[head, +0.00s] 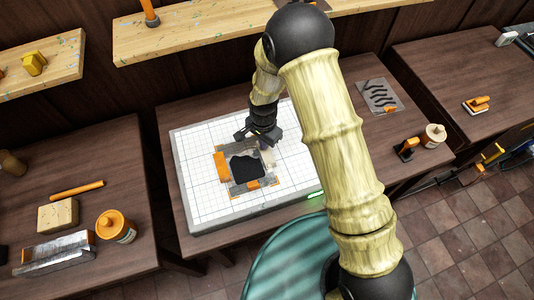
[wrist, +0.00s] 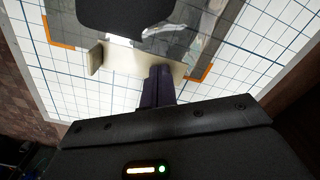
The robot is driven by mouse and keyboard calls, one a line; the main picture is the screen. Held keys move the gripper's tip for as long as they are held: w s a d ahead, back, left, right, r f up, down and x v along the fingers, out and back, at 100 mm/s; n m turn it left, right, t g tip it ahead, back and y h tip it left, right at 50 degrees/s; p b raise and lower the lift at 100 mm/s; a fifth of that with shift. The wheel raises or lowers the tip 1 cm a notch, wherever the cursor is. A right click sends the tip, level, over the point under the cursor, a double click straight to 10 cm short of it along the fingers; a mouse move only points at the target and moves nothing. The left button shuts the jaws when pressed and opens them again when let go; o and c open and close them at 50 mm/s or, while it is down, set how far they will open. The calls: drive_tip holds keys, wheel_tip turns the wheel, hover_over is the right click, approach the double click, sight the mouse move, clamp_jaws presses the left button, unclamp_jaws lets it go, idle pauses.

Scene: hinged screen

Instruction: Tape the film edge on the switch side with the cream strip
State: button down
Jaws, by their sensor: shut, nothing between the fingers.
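The clear greyish film (wrist: 182,42) with a black shape (head: 247,167) lies on the white gridded light table (head: 196,200). The cream strip (head: 268,156) lies at the film's edge on the right in the head view. In the wrist view the cream strip (wrist: 130,60) runs along the film edge, with a small upright tab at its left end. My gripper (head: 262,138) is shut, its dark fingertips (wrist: 160,72) overlapping the strip in the wrist view. I cannot tell whether they touch it. A green light (head: 315,194) shows on the table's front right edge.
An orange block (head: 221,167) is at the film's left, and orange corner marks (wrist: 205,73) flank the film. A grey sheet with dark wavy shapes (head: 379,95) lies behind at the right. An orange-lidded jar (head: 115,226) and sponge-like block (head: 57,216) stand on the left bench.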

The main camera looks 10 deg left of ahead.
drive_tip(key=shift+w, duration=0.1)
drive_tip(key=shift+w+a, duration=0.5)
drive_tip(key=shift+w, duration=0.25)
idle(0.3)
wheel_tip(320, 180, up, 7)
drive_tip(key=p, duration=0.4)
idle(0.4)
idle(0.4)
